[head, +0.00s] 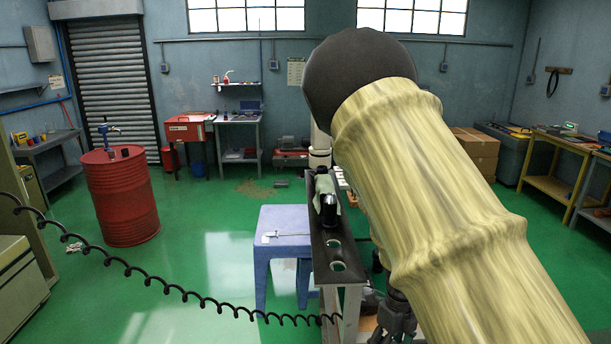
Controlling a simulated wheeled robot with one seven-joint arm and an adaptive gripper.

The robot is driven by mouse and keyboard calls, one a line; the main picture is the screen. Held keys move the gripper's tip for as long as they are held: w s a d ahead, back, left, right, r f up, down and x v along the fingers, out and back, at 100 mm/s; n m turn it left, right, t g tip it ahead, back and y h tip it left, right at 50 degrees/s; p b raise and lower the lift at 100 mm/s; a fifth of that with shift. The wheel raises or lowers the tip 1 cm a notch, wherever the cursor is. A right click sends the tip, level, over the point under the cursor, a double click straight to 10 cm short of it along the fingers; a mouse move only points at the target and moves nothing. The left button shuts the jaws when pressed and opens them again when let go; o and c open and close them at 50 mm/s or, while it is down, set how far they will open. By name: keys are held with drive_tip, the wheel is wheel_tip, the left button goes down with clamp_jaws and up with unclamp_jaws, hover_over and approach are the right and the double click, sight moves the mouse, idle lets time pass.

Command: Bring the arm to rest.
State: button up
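My arm (440,190), in a yellowish sleeve with a dark rounded joint at its upper end, crosses the right half of the head view. It rises from the lower right and hides part of the cart. Below it, my gripper (395,318) shows as a dark, jointed shape at the bottom edge, partly covered by the sleeve. It is beside the right side of the cart. Its fingers cannot be made out, and nothing is clearly seen in it.
The cart's narrow black top (322,261) has round holes and carries a dark-and-pale tool holder (327,200). A bluish stool (276,219) with a caliper on it stands to its left. A coiled black cable (150,279) hangs across the front. Green floor beyond is mostly clear.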

drive_tip(key=shift+n+t, duration=0.3)
drive_tip(key=shift+t, duration=0.3)
drive_tip(key=w+r, duration=0.1)
drive_tip(key=w+a+r, duration=0.1)
drive_tip(key=r, duration=0.3)
drive_tip(key=shift+w+a+r, duration=0.1)
drive_tip(key=shift+w+a, duration=0.3)
wheel_tip(320, 180, down, 8)
drive_tip(key=shift+d+r, duration=0.1)
drive_tip(key=shift+n, duration=0.7)
drive_tip(key=shift+d+n, duration=0.2)
drive_tip(key=shift+n, duration=0.3)
